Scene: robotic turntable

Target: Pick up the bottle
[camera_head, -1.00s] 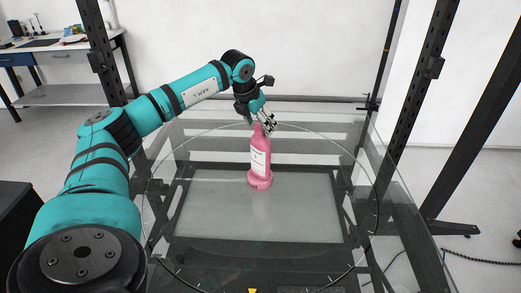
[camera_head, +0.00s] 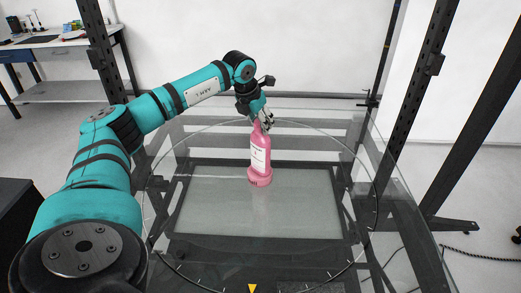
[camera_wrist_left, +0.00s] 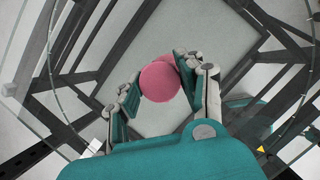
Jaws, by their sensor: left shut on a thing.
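The pink bottle (camera_head: 261,160) with a white label stands upright on the round glass turntable (camera_head: 205,222), near its middle. My left gripper (camera_head: 264,122) comes down from above and is shut on the bottle's upper part. In the left wrist view the bottle's round pink top (camera_wrist_left: 160,82) lies between the two fingers of the left gripper (camera_wrist_left: 158,86). My right gripper is in neither view.
Dark frame posts (camera_head: 433,70) stand on both sides of the glass. A workbench (camera_head: 60,45) with small items is at the far left. The glass around the bottle is clear. Cables (camera_head: 480,257) lie on the floor at the right.

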